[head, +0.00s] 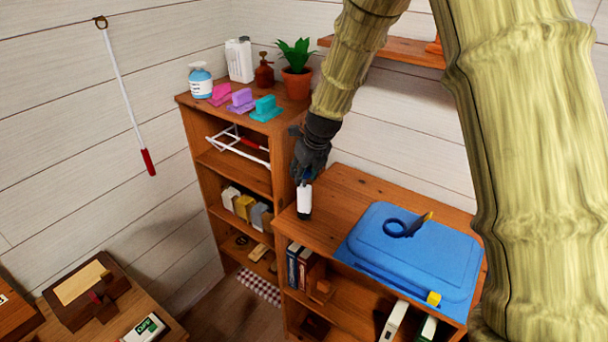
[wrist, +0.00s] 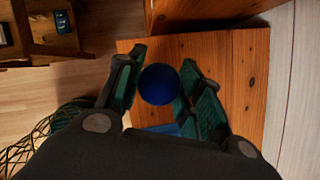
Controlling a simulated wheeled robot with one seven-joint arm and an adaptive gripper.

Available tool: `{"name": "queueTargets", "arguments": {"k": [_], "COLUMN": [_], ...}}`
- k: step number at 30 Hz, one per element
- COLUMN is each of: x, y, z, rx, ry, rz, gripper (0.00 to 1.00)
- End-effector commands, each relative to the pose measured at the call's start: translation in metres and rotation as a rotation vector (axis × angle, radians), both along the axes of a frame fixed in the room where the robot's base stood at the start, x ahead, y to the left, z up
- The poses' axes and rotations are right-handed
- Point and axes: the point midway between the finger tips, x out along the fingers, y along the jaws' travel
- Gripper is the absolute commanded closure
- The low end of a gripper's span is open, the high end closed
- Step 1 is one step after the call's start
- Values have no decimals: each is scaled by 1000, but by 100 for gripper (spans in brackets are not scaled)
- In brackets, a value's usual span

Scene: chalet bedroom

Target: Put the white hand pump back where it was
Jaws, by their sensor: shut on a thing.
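A white cylinder (head: 304,198), which looks to be the white hand pump, hangs upright below my gripper (head: 306,178). It has a dark lower end. In the wrist view a round blue end (wrist: 159,84) shows between the two fingers of my gripper (wrist: 162,88), which is shut on it. The cylinder is over the left end of the low wooden cabinet (head: 340,190). I cannot tell whether its lower end touches the cabinet top. In the wrist view the white body is hidden under the blue end.
A blue tray-like board (head: 375,245) with a blue ring-shaped item (head: 397,229) covers the cabinet's right part. A taller shelf (head: 215,180) stands left, holding bottles, a potted plant (head: 297,75) and colored blocks on top. A white rod with a red end (head: 125,95) hangs on the wall.

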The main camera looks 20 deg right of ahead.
Motion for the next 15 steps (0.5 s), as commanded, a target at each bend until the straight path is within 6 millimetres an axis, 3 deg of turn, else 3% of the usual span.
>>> {"name": "queueTargets", "arguments": {"k": [6, 15], "x": [0, 0], "y": [0, 0], "z": [-17, -19], "rx": [1, 0], "ry": [1, 0], "rz": [-1, 0], "gripper": [100, 100]}}
